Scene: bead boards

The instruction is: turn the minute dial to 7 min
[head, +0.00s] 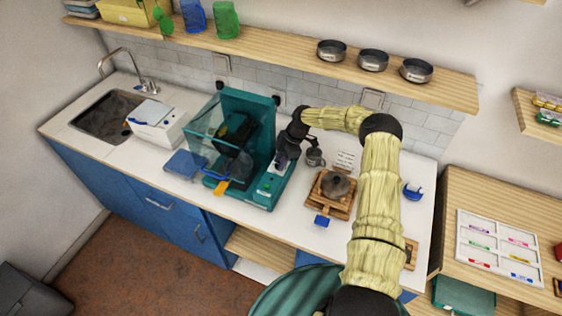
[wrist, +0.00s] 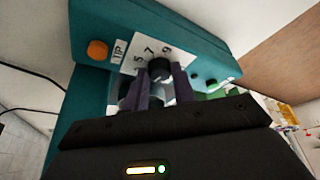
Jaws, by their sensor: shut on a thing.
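The minute dial is a round black knob (wrist: 160,67) on a white plate (wrist: 129,52) with the numbers 5, 7 and 9 visible. The plate is on the teal machine (wrist: 190,32). My gripper (wrist: 163,84) is shut on the knob, with a dark finger on each side of it. I cannot make out a pointer mark on the knob, so its setting is unclear. In the head view my gripper (head: 281,162) reaches down to the right side of the teal machine (head: 262,104) and hides the dial.
An orange button (wrist: 97,49) and an "UP" label sit beside the plate. A small metal jug (head: 315,157) stands close right of my gripper. A wooden stand with a grey pot (head: 336,184) is further right. A blue tray (head: 185,164) lies left of the machine.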

